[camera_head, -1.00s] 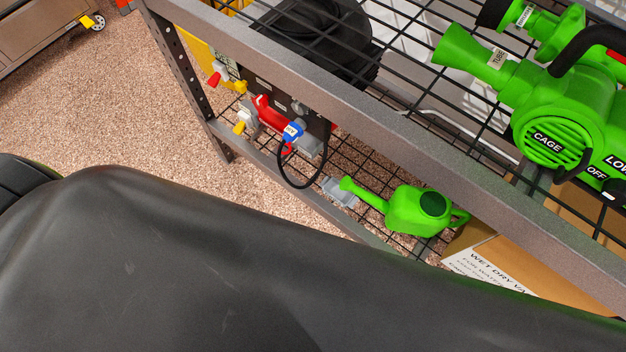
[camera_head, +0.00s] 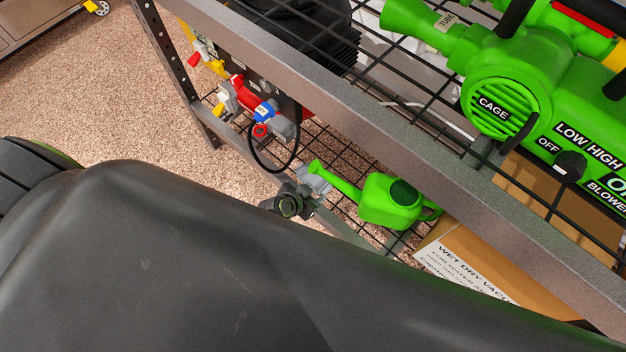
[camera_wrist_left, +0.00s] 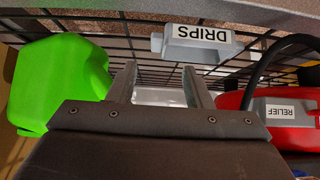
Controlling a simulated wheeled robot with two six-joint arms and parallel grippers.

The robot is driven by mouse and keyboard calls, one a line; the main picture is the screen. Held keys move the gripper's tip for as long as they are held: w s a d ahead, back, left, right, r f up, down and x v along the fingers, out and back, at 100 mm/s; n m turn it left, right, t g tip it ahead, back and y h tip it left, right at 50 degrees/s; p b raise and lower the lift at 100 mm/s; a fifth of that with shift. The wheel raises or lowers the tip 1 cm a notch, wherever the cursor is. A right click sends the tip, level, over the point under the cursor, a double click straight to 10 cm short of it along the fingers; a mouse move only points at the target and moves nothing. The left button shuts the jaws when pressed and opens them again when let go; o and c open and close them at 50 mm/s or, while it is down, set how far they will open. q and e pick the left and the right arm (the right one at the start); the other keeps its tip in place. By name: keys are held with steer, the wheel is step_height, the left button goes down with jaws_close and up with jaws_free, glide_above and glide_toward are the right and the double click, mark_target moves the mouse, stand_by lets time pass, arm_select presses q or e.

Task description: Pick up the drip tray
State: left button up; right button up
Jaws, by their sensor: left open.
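The drip tray (camera_head: 316,178) is a small light-grey tray on the lower wire shelf, left of the green watering can. In the left wrist view the tray (camera_wrist_left: 197,44) shows a white "DRIPS" label, upside down. My left gripper (camera_head: 290,203) shows as a dark wrist part just in front of the tray, its fingers hard to make out there. In the left wrist view the gripper (camera_wrist_left: 160,68) is open and empty. The tray lies beyond its fingertips and a little to the right, not between them. My right gripper is not in view.
The green watering can (camera_head: 392,201) stands close to the tray's right. A red unit with a "RELIEF" label (camera_wrist_left: 283,111) and a black hose (camera_head: 252,151) are on the other side. The shelf's steel beam (camera_head: 400,140) runs above.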

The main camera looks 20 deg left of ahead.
mark_target(328, 187)
arm_select(q)
steer(key=shift+b+x, duration=0.35)
steer(key=shift+x, duration=0.8)
steer(key=shift+w+d+f, duration=0.1)
steer(key=shift+w+f, duration=0.15)
steer(key=shift+w+d+f, duration=0.1)
steer(key=shift+w, duration=0.05)
steer(key=b+x, duration=0.2)
steer(key=x, duration=0.2)
steer(key=shift+d, duration=0.15)
steer(key=shift+w+d+f, duration=0.1)
steer(key=shift+w+f, duration=0.05)
steer(key=shift+w, duration=0.15)
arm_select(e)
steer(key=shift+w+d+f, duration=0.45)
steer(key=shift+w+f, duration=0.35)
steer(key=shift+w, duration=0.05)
arm_select(q)
steer(key=shift+c, duration=0.4)
jaws_close()
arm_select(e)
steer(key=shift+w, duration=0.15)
